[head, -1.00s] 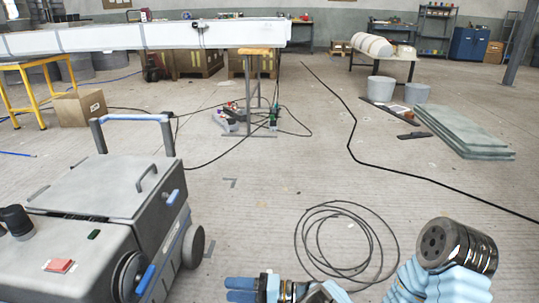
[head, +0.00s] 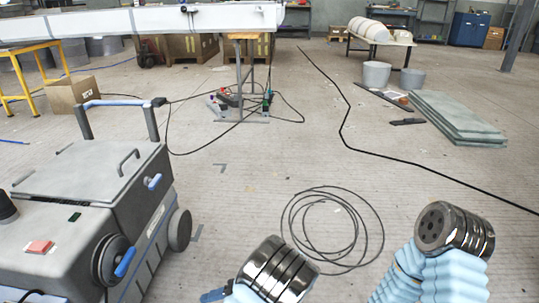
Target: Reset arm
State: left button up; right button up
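Of my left gripper, only a small blue part (head: 213,295) shows at the bottom edge, left of the shiny metal joint of my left arm. The rest is hidden by that joint or cut off by the frame, so I cannot tell whether it is open or shut. My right arm shows at the bottom right as a shiny metal joint above a pale blue sleeve. My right gripper is out of view. I see nothing held.
A grey wheeled machine (head: 95,180) with a handle stands close at the left. A coiled cable (head: 380,235) lies on the floor ahead, and a black cable (head: 346,125) runs beyond it. Flat grey-green slabs (head: 455,115) lie at the right. Open floor (head: 250,160) lies between.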

pick_arm(q)
jog(key=s+d+f+n+g+h, duration=0.1)
jog(key=s+d+f+n+h, duration=0.2)
jog(key=s+f+h, duration=1.25)
jog(key=w+r+n+t+h+p, duration=0.1)
jog(key=w+r+t+h+p, duration=0.1)
jog(key=r+p, duration=1.2)
notch_tip(320, 180, up, 4)
jog(key=shift+w+f+t, duration=0.2)
jog(key=shift+w+t, duration=0.3)
jog(key=shift+t, duration=0.1)
